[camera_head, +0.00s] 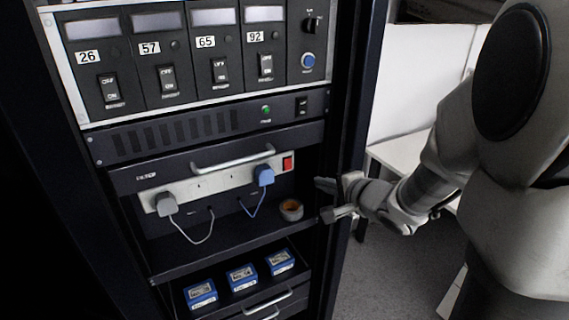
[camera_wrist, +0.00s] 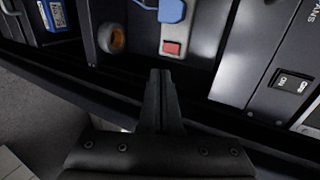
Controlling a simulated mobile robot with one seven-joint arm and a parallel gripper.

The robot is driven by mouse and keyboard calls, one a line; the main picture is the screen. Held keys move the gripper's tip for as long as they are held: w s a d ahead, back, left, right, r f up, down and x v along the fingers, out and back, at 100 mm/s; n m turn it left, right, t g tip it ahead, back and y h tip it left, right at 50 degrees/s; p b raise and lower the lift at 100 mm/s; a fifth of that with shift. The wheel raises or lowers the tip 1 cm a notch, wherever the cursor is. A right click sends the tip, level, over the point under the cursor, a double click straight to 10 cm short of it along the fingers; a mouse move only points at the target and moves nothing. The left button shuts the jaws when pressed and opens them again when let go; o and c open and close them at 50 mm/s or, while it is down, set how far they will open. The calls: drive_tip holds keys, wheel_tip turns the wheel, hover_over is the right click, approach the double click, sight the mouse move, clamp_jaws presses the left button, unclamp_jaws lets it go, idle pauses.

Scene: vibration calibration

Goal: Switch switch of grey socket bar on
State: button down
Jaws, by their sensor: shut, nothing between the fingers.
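The grey socket bar (camera_head: 225,180) is mounted across the rack, with a grey plug (camera_head: 166,204) at its left and a blue plug (camera_head: 264,175) near its right end. Its red switch (camera_head: 288,163) sits at the right end. In the wrist view the bar (camera_wrist: 190,22), its red switch (camera_wrist: 172,48) and the blue plug (camera_wrist: 171,10) show just beyond my fingertips. My gripper (camera_wrist: 161,74) is shut and empty, short of the switch and apart from it. In the head view my gripper (camera_head: 322,199) is right of the rack opening. Whether the switch is on cannot be told.
A roll of orange-brown tape (camera_head: 291,209) lies on the shelf below the bar. Blue boxes (camera_head: 242,274) stand on the lower shelf. The rack's right post (camera_head: 352,130) is close to my gripper. Numbered switch panels (camera_head: 180,50) are above. A white table (camera_head: 400,155) stands behind.

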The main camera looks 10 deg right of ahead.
idle(0.4)
drive_tip(key=b, duration=0.3)
approach(288, 168)
drive_tip(key=x, duration=0.6)
drive_tip(key=shift+s+d+f, duration=0.1)
drive_tip(key=shift+s+f, duration=0.05)
drive_tip(key=shift+f, duration=0.15)
drive_tip(key=shift+w, duration=0.4)
drive_tip(key=shift+w+f+t+b, duration=0.1)
drive_tip(key=shift+f+t+b, duration=0.25)
drive_tip(key=shift+b, duration=0.35)
drive_tip(key=shift+r+p, duration=0.3)
drive_tip(key=shift+p, duration=0.1)
drive_tip(key=shift+r, duration=0.1)
